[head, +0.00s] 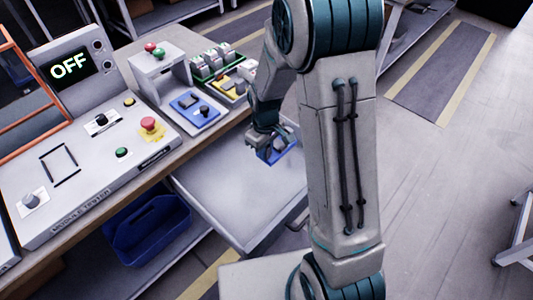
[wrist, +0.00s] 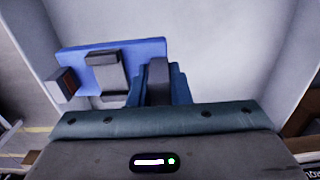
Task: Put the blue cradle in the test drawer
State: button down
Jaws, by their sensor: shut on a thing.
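My gripper (head: 266,142) is shut on the blue cradle (head: 279,154) and holds it over the pulled-out drawer (head: 225,192). In the wrist view the blue cradle (wrist: 135,50) lies across the fingers (wrist: 158,82), with a grey block on its face and a dark, red-faced piece at its left end. The drawer's pale floor (wrist: 215,65) is behind it, with side walls to left and right. I cannot tell whether the cradle touches the drawer floor. My arm hides the drawer's right part in the head view.
The test console (head: 85,150) with an "OFF" screen (head: 70,67) and a red button stands on the bench to the left. Another blue plate (head: 195,110) sits at the bench station. A green rack (head: 213,62) is behind it. A blue bin (head: 147,228) is below the bench.

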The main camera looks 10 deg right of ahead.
jog(key=shift+f+b, duration=3.05)
jog(key=shift+f, duration=1.1)
jog(key=c, duration=1.3)
grip_release()
jog(key=shift+r, duration=0.1)
notch_tip(320, 180, up, 14)
jog(key=shift+f+p, duration=0.15)
jog(key=shift+p, duration=0.65)
